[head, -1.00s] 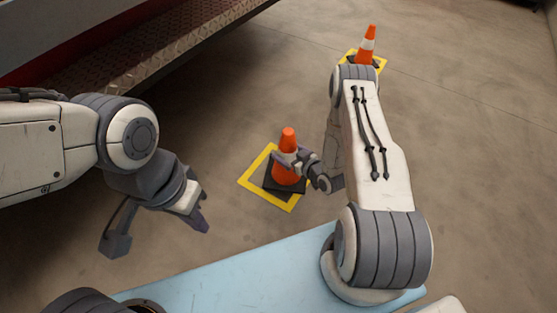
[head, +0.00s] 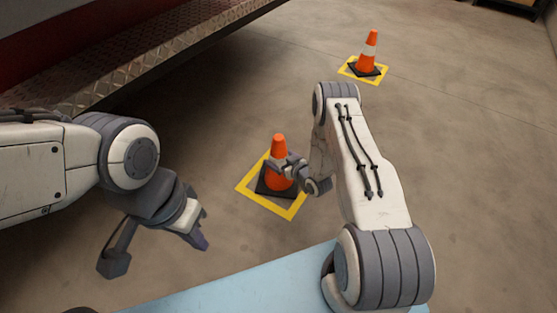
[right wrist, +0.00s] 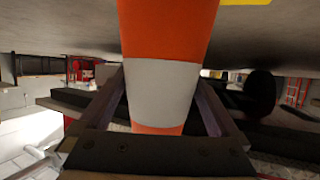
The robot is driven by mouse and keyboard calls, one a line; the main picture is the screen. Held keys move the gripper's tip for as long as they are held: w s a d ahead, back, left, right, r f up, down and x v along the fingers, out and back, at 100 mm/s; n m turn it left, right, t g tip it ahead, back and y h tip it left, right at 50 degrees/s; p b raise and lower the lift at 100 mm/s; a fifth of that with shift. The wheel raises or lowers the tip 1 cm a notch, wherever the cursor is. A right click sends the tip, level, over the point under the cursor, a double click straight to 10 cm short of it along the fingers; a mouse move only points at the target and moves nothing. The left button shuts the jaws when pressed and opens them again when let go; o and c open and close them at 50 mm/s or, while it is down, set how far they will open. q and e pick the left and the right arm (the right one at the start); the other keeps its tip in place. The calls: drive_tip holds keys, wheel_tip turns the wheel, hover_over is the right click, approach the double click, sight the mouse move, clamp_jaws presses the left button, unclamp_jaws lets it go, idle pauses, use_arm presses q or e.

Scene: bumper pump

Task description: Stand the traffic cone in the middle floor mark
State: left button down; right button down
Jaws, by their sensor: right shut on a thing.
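An orange traffic cone (head: 278,146) with a black square base (head: 270,186) is upright over a yellow-outlined square floor mark (head: 290,212). The base appears inside the yellow outline; I cannot tell whether it touches the floor. My right gripper (head: 284,170) is shut on the cone's side. In the right wrist view the cone's white band (right wrist: 162,92) fills the space between the two fingers (right wrist: 160,112). My left gripper (head: 155,250) is open and empty, to the left of the mark and apart from the cone.
A second cone (head: 369,50) stands on another yellow mark (head: 345,73) farther back. A red vehicle with a tread-plate step (head: 150,70) fills the upper left. A light blue surface (head: 235,285) lies in front. Bare floor (head: 470,150) is free to the right.

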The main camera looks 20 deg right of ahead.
unclamp_jaws()
drive_tip(key=shift+s+r, duration=0.15)
drive_tip(key=shift+r, duration=0.05)
drive_tip(key=p+v, duration=0.7)
drive_tip(key=v, duration=0.4)
drive_tip(key=shift+s, duration=0.35)
drive_tip(key=shift+w+d, duration=0.1)
drive_tip(key=shift+d, duration=0.05)
